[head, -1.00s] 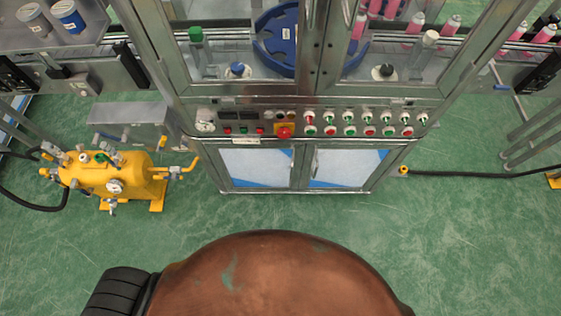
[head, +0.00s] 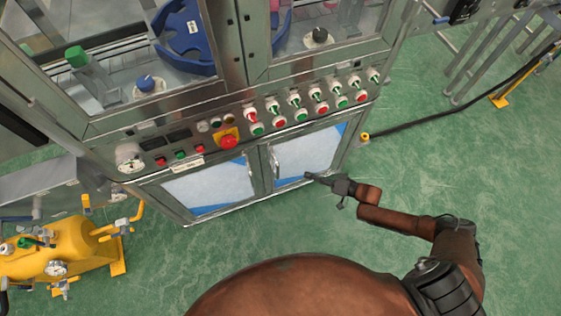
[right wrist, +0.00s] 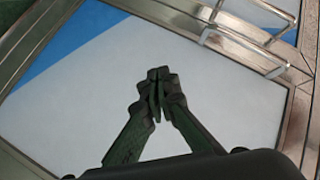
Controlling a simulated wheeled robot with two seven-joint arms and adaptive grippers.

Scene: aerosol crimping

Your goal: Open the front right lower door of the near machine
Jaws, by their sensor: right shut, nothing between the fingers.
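The near machine's front right lower door (head: 306,152) has a pale panel with blue corners in a metal frame. It looks closed. Its vertical bar handle (head: 274,161) is on the left side of the door. In the right wrist view the door panel (right wrist: 85,95) fills most of the picture, with the handle (right wrist: 247,38) at the upper right. My right gripper (head: 309,176) is in front of the door's lower part, to the right of the handle and apart from it. In the right wrist view its fingers (right wrist: 157,75) are shut together and empty. My left gripper is not in view.
The front left lower door (head: 208,188) is beside it and looks closed. A control panel with several knobs and a red emergency button (head: 228,142) runs above the doors. A yellow tank unit (head: 60,250) stands at the left. Green floor (head: 440,170) is free at the right.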

